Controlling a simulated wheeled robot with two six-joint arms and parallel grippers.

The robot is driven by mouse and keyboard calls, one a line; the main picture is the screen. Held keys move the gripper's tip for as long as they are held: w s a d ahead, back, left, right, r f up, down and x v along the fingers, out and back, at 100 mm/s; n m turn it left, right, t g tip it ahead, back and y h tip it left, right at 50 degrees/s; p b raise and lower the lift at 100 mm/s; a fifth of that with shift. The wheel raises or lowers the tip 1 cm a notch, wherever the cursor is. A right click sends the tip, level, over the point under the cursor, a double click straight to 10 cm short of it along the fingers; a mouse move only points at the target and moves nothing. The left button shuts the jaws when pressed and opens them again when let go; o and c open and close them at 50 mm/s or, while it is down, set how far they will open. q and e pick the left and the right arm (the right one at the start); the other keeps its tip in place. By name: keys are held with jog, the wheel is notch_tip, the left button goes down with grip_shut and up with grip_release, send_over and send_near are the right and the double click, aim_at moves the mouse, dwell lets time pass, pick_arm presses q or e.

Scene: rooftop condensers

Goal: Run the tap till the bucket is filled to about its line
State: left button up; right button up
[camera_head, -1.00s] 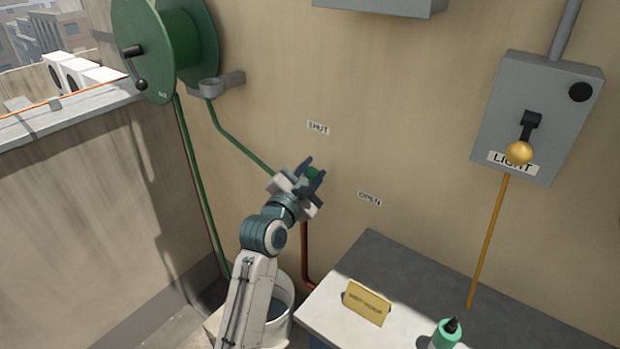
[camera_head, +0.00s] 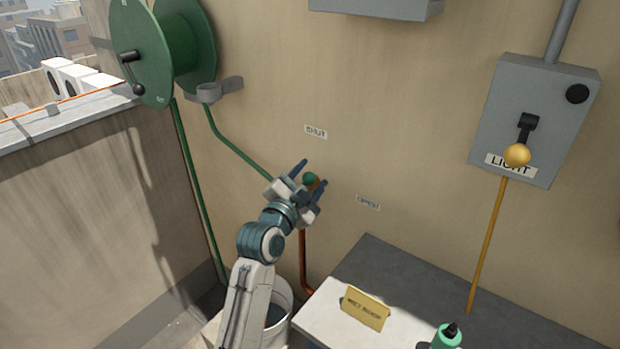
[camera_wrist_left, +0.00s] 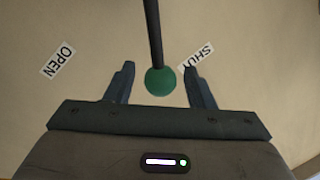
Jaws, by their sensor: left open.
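The tap's green knob (camera_head: 309,179) is on the wall between the SHUT label (camera_head: 315,131) and the OPEN label (camera_head: 368,202). In the left wrist view the knob (camera_wrist_left: 160,81) sits at the end of a dark lever, between the spread fingers and touching neither visibly. My left gripper (camera_head: 308,174) is open around it; it also shows in the left wrist view (camera_wrist_left: 161,82). The white bucket (camera_head: 284,297) stands below, partly hidden by my left arm. Dark water shows inside it; its line is not visible. My right gripper is not in view.
A grey bench (camera_head: 375,255) stands right of the bucket with a yellow sign (camera_head: 366,308) and a green bottle (camera_head: 446,337). A green hose reel (camera_head: 165,50) is at upper left. A light switch box (camera_head: 535,120) is at right.

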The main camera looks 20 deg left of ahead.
pick_arm(q)
jog(key=b+v, duration=0.2)
jog(key=v, duration=0.8)
jog(key=shift+s+b, duration=0.25)
jog(key=shift+b, duration=0.05)
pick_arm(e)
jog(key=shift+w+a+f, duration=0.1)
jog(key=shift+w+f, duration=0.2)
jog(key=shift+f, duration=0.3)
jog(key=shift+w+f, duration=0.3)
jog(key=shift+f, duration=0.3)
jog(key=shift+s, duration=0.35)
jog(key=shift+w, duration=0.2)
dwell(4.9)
